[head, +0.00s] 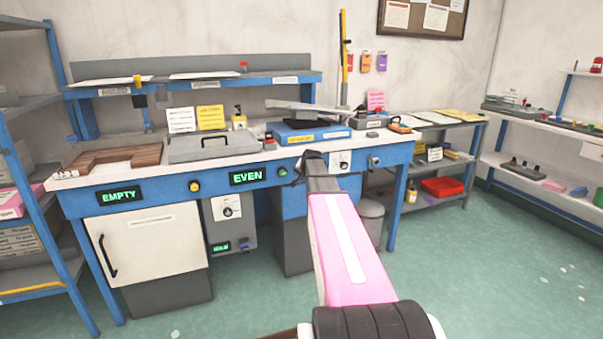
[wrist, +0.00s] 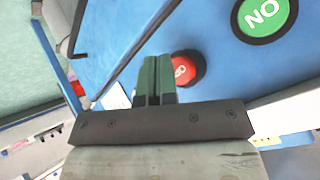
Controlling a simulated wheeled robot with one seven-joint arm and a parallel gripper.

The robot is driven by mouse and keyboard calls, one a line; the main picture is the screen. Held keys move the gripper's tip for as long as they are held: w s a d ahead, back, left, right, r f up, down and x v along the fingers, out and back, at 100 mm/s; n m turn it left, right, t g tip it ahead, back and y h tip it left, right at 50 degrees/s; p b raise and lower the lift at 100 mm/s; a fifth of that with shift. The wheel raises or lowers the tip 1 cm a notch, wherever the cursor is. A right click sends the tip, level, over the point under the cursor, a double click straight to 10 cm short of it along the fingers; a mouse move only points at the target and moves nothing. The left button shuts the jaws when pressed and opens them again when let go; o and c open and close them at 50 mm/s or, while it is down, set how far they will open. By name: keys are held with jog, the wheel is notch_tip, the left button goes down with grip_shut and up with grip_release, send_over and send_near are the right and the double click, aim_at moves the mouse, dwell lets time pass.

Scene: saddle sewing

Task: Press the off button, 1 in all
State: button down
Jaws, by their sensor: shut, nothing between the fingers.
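The red button (wrist: 188,68), with partly covered white lettering, is on the blue front of the bench in the wrist view. The fingers of my gripper (wrist: 157,65) are shut and empty, close beside it and overlapping its left edge in the picture. I cannot tell whether they touch it. A larger green button (wrist: 264,17), its ON lettering upside down, sits to the upper right of the red one. In the head view my gripper (head: 313,157) is at the bench front, right of the EVEN display, and the red button is not visible there.
The bench (head: 290,201) carries a grey lidded case (head: 213,150) and a blue box (head: 308,134). The EVEN display (head: 248,177) and a white dial panel (head: 340,162) flank my gripper. A grey bin (head: 371,217) stands below.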

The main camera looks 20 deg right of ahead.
jog(key=shift+w, duration=1)
dwell(0.8)
jog(key=shift+s, duration=1)
jog(key=s, duration=0.5)
jog(key=shift+d, duration=0.1)
dwell(0.3)
dwell(0.6)
